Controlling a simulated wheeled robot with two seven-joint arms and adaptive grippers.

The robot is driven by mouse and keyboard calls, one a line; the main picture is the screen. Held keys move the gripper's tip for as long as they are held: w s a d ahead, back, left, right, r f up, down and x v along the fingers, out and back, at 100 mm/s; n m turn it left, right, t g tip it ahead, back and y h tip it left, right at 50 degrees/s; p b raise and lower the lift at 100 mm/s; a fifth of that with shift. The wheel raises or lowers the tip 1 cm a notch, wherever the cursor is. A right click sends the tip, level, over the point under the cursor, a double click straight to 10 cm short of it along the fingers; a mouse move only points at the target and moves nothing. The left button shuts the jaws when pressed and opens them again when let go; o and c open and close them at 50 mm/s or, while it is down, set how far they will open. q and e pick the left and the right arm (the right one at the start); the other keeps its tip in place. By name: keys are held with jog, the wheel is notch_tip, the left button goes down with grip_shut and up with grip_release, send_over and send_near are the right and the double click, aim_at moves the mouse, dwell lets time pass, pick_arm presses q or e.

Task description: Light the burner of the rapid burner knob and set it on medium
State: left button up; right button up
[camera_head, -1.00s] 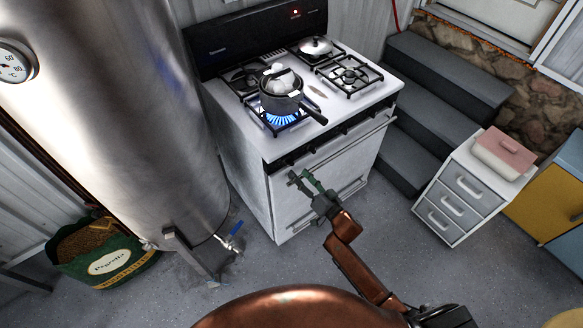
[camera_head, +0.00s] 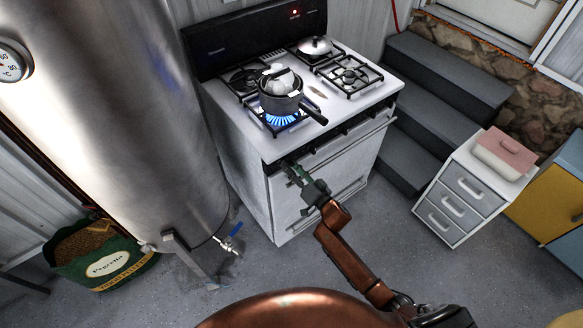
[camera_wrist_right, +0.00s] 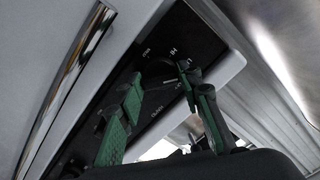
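The stove (camera_head: 250,165) stands ahead, with a dark knob strip along its front. Blue flame (camera_head: 283,119) burns under the pot (camera_head: 280,97) on the front left burner. My right gripper (camera_head: 288,167) is at the left end of the knob strip. In the wrist view its green fingers (camera_wrist_right: 160,95) are apart, with nothing seen held between them. A dark round knob (camera_wrist_right: 158,73) shows just beyond the fingertips, near white markings on the black panel (camera_wrist_right: 190,40). Whether a finger touches it I cannot tell. My left gripper is out of view.
A lidded pan (camera_head: 315,46) sits on the back right burner. The oven handle (camera_head: 350,140) runs below the knobs. A steel tank (camera_head: 120,110) stands left, dark steps (camera_head: 440,95) and white drawers (camera_head: 462,200) right. Floor in front is open.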

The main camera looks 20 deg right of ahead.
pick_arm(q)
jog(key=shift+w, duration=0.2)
pick_arm(e)
jog(key=c, duration=0.6)
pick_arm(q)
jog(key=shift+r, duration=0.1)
pick_arm(e)
jog(key=shift+n, duration=0.3)
jog(key=n+p, duration=0.1)
jog(key=n, duration=0.2)
jog(key=shift+n, duration=0.3)
jog(key=n+p, duration=0.1)
jog(key=n, duration=0.9)
jog(key=shift+n+b, duration=0.3)
jog(key=shift+n, duration=0.1)
jog(key=n, duration=0.3)
jog(key=shift+n+b, duration=0.3)
jog(key=shift+b, duration=0.1)
pick_arm(q)
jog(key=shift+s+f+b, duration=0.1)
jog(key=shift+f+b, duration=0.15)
jog(key=shift+b, duration=0.2)
pick_arm(e)
jog(key=shift+n, duration=1.5)
